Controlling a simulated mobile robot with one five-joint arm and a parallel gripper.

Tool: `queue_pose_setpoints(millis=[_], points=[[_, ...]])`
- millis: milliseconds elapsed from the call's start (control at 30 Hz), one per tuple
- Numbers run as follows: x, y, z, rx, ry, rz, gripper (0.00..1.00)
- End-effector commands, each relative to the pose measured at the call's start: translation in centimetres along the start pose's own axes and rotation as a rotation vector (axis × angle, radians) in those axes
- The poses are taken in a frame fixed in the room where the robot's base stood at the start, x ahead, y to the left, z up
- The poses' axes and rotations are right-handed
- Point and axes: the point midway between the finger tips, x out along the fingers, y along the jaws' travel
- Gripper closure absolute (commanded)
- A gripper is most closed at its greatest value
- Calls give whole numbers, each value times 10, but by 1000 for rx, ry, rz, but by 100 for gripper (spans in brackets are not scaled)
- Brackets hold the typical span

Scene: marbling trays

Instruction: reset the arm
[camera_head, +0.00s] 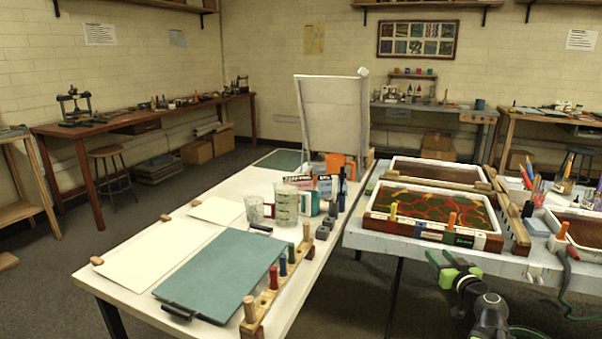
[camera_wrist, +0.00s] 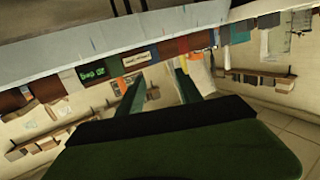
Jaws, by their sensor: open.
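My arm (camera_head: 487,310) shows at the lower right of the head view, with its green and black end close to the front edge of the marbling-tray table (camera_head: 400,243). In the wrist view my gripper (camera_wrist: 158,84) is open, with two dark green fingers set apart and nothing between them. The wrist picture is strongly tilted and shows the table's edge and the front of a tray with a green-lettered label (camera_wrist: 92,75) beyond the fingers. No object is held.
The front marbling tray (camera_head: 480,240) holds a red and green pattern and stands near the arm. A white table (camera_head: 140,300) at left bears a teal board (camera_head: 222,272), pale sheets and a peg rack (camera_head: 268,300). Floor is open at far left.

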Motion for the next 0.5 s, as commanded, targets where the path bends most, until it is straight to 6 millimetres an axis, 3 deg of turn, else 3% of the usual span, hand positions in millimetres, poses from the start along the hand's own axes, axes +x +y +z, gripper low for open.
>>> queue_pose_setpoints(millis=[33, 100, 233, 300, 400, 500], points=[[11, -42, 14, 7, -64, -90, 58], [20, -99, 42, 26, -187, -210, 58], [13, -193, 102, 53, -479, -373, 58], [-1, -232, 135, 60, -656, -412, 58], [-29, -270, 177, 55, -905, -402, 58], [-62, -292, 209, 33, -1142, -315, 58]])
